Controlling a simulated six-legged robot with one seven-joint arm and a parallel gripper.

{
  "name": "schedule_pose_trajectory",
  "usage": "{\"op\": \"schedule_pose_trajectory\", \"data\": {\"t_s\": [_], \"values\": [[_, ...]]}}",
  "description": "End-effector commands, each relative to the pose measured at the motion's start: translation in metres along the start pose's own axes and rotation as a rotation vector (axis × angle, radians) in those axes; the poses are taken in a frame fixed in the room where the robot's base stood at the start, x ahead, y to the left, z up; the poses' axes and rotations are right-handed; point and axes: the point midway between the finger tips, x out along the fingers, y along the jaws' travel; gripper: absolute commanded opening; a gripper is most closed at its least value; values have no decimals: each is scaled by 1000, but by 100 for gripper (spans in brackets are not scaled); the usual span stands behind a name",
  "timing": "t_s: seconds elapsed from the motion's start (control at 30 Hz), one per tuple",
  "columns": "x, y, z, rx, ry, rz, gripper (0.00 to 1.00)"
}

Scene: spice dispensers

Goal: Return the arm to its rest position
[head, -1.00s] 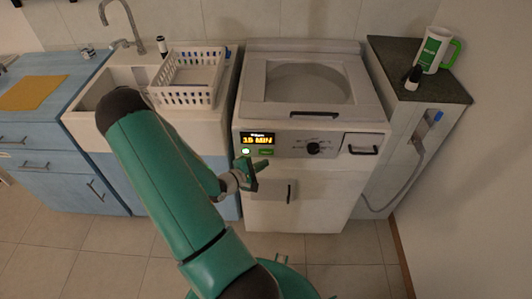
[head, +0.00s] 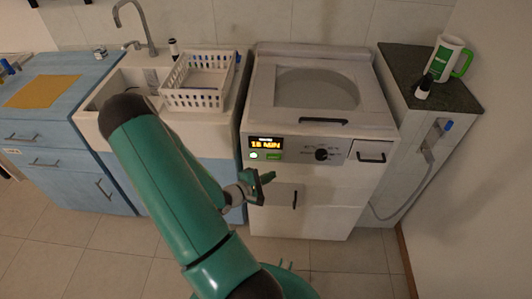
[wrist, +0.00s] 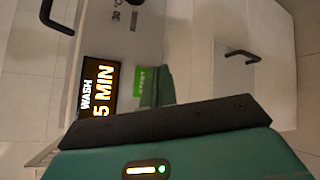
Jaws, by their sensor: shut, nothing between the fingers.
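My green arm reaches from the bottom of the head view, bends at a dark joint at left, and comes back to the right. My gripper (head: 266,179) is shut and empty. In the head view it appears just below the control panel, in front of the white washing machine (head: 350,190). In the wrist view, the green gripper fingers (wrist: 157,86) show beyond the dark edge of my wrist, overlapping the panel near a green button. Whether they touch the machine cannot be told.
The machine's display (head: 265,143) is lit and shows minutes. A sink with a white dish basket (head: 200,97) stands at left, beside blue cabinets (head: 60,140). A dark-topped counter (head: 405,65) at right holds a mug (head: 440,60) and small bottle (head: 424,87). The floor in front is clear.

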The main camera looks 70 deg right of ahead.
Motion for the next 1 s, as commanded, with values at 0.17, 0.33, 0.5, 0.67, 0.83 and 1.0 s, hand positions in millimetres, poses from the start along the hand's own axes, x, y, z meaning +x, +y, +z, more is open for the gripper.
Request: {"op": "schedule_pose_trajectory", "data": {"t_s": [0.17,0.33,0.5,0.67,0.83,1.0], "values": [[0,0,0,0,0,0,0],[-1,1,0,2,0,-1,0],[-19,20,-2,49,-9,-22,0],[-62,53,0,141,-18,-95,0],[-117,82,5,234,2,-211,0],[-174,103,13,307,64,-346,0]]}}
